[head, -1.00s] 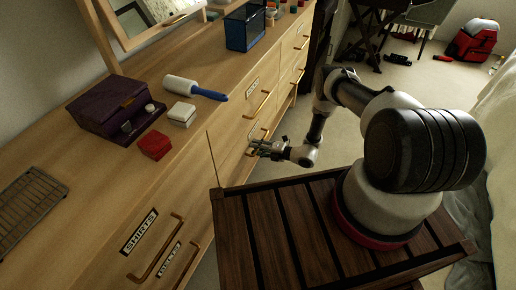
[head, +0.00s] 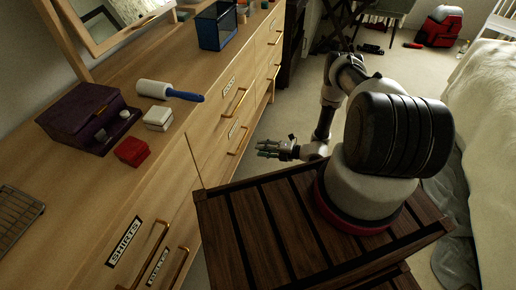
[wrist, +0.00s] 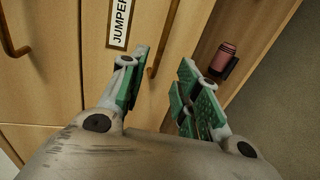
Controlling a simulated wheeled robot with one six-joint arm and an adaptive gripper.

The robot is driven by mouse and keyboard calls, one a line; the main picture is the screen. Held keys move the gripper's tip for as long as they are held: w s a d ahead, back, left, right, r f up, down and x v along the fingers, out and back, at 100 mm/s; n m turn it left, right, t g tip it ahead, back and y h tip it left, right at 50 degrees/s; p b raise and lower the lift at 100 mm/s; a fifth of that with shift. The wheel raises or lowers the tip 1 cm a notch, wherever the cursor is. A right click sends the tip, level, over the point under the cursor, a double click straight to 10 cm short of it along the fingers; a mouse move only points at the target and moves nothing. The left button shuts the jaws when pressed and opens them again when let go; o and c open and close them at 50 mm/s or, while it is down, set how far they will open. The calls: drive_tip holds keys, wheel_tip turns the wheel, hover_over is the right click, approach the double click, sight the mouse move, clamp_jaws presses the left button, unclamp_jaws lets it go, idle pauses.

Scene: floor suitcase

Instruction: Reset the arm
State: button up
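My gripper (head: 268,149) is in front of the wooden dresser's drawers, beyond the dark slatted top of my base. In the wrist view its two green-padded fingers (wrist: 163,90) are apart with nothing between them. The arm is bent, with the gripper held low and pointing left toward the drawer fronts. A brass handle (head: 237,139) is just left of the fingers and looks apart from them. In the wrist view a drawer label reading "JUMPER" (wrist: 121,22) and a handle (wrist: 165,38) lie beyond the fingers.
The dresser top holds a purple box (head: 83,115), a red box (head: 132,151), a white box (head: 158,118), a lint roller (head: 168,91) and a blue bin (head: 217,27). A pinkish cylinder (wrist: 223,57) is right of the fingers.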

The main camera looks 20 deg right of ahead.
idle(0.4)
drive_tip(key=s+a+n+g+y, duration=0.15)
drive_tip(key=s+n+g, duration=0.25)
drive_tip(key=s+n, duration=0.5)
drive_tip(key=s+r+n+g, duration=0.4)
drive_tip(key=s+r+n, duration=0.1)
drive_tip(key=s+d+r+n+g+h, duration=0.2)
drive_tip(key=d+r+n+h, duration=0.15)
drive_tip(key=r+n, duration=0.65)
drive_tip(key=s+d+r+n+g+h, duration=0.1)
drive_tip(key=d+r+n+g+h, duration=0.3)
drive_tip(key=r, duration=1)
drive_tip(key=s+d+r+n+h, duration=0.2)
drive_tip(key=d+r+n, duration=0.3)
drive_tip(key=r+n, duration=0.55)
drive_tip(key=s+r+n+t+h, duration=0.2)
drive_tip(key=s+r+t, duration=0.2)
drive_tip(key=r, duration=0.7)
drive_tip(key=s+r+n+t+h, duration=0.2)
drive_tip(key=s+r+t, duration=0.2)
drive_tip(key=r, duration=0.8)
drive_tip(key=shift+s+n+t+h, duration=0.2)
drive_tip(key=shift+n+t+h, duration=0.15)
drive_tip(key=shift+t, duration=0.25)
